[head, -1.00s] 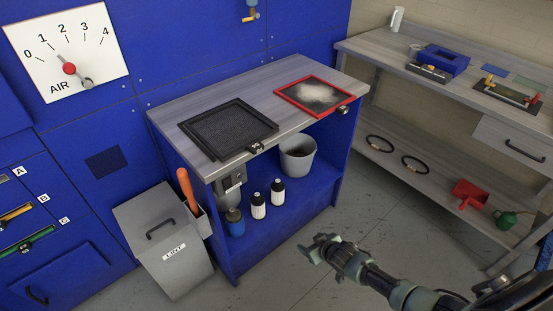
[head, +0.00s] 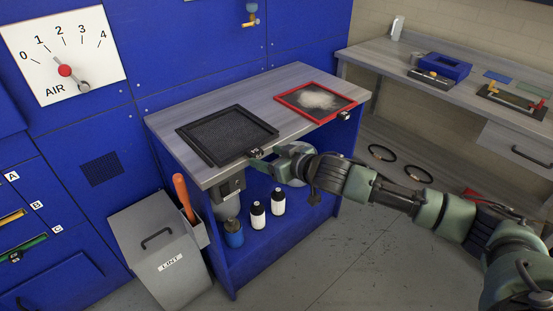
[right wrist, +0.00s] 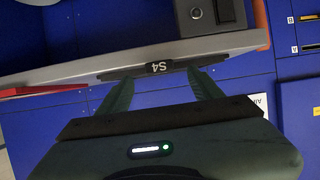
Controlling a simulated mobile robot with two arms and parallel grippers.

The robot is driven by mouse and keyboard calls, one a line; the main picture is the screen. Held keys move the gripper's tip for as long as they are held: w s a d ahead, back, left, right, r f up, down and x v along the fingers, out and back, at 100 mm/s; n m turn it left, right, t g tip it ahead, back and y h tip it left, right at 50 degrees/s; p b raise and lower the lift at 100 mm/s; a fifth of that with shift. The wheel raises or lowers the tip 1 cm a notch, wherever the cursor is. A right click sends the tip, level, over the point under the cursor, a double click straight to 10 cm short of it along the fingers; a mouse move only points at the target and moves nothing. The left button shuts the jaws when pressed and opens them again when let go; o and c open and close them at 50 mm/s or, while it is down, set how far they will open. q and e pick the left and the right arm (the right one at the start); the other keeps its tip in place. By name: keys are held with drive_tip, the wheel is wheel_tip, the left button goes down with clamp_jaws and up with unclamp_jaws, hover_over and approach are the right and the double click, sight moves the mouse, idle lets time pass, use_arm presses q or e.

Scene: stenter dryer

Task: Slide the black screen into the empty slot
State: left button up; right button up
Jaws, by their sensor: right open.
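The black screen (head: 225,135) lies flat on the left part of the grey bench top (head: 270,90), its small tab (head: 254,153) at the front edge. My right gripper (head: 259,158) is at that tab. In the right wrist view, the tab (right wrist: 158,67) reads S4 upside down and sits between the tips of my open right gripper (right wrist: 160,73). Contact cannot be made out. Slots marked A, B and C are on the blue panel at far left; B holds a yellow-edged screen (head: 12,217), C a green-edged one (head: 28,247). The slot by A (right wrist: 312,48) looks dark and empty. My left gripper is out of view.
A red-framed screen (head: 315,103) with pale lint lies at right on the same bench. A grey lint bin (head: 165,255) with an orange-handled tool (head: 183,195) stands between bench and panel. Bottles (head: 258,215) stand on the shelf below. A side bench (head: 430,95) is at right.

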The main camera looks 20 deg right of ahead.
sight(259, 154)
drive_tip(key=shift+x, duration=1.85)
clamp_jaws()
drive_tip(key=shift+s+d, duration=0.1)
drive_tip(key=shift+s+d+p, duration=0.2)
drive_tip(key=shift+s+d, duration=0.1)
drive_tip(key=shift+s, duration=0.5)
drive_tip(key=shift+s+d+p, duration=0.25)
drive_tip(key=shift+s, duration=0.55)
drive_tip(key=shift+s+d+p, duration=0.2)
drive_tip(key=shift+s+d, duration=0.1)
drive_tip(key=shift+s, duration=0.6)
unclamp_jaws()
